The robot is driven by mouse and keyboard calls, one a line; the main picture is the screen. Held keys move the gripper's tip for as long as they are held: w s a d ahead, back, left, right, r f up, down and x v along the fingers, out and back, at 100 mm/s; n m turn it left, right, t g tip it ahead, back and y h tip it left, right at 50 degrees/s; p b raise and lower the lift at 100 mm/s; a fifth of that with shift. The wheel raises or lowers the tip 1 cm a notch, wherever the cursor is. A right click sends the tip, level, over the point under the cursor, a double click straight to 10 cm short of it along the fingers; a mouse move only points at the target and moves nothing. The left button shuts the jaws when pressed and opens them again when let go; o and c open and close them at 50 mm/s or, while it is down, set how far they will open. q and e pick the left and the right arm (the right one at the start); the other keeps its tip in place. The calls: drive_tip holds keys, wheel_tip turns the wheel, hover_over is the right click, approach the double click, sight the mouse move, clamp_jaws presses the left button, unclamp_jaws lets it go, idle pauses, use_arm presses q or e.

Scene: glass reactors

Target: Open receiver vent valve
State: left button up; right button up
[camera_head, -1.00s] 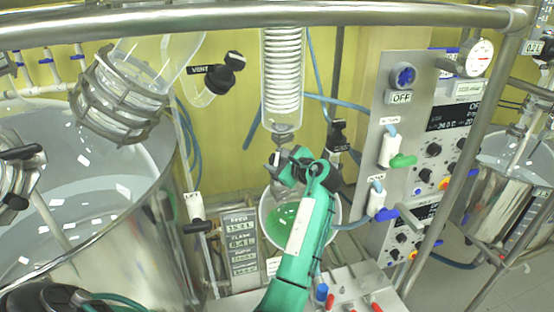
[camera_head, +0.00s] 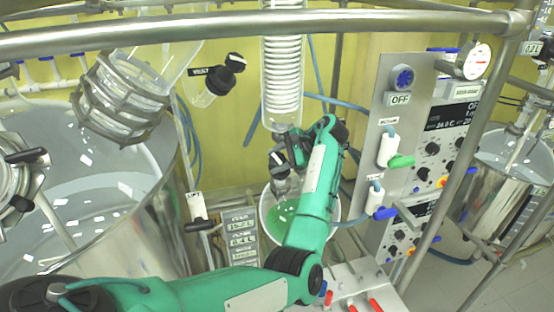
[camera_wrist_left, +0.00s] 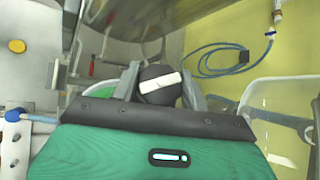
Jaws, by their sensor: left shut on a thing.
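My left gripper (camera_head: 287,168) reaches below the coiled glass condenser (camera_head: 283,70), beside the receiver glassware. In the left wrist view its jaws (camera_wrist_left: 160,88) are shut on a black valve knob (camera_wrist_left: 158,84) with a white bar across it. The knob also shows in the head view (camera_head: 277,158), partly hidden by my gripper and wrist. I cannot read a label on it. A separate black valve labelled VENT (camera_head: 222,73) is on glassware at the upper left, away from the gripper. My right gripper is not in view.
A steel rail (camera_head: 250,20) crosses the top. A large steel vessel (camera_head: 150,225) stands at left. A white bucket with green contents (camera_head: 270,225) is below the gripper.

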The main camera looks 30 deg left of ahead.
use_arm(q)
drive_tip(key=shift+f+n+g+h, duration=0.1)
drive_tip(key=shift+n+g+h, duration=0.2)
drive_tip(key=shift+n+h, duration=0.2)
drive_tip(key=o, duration=1)
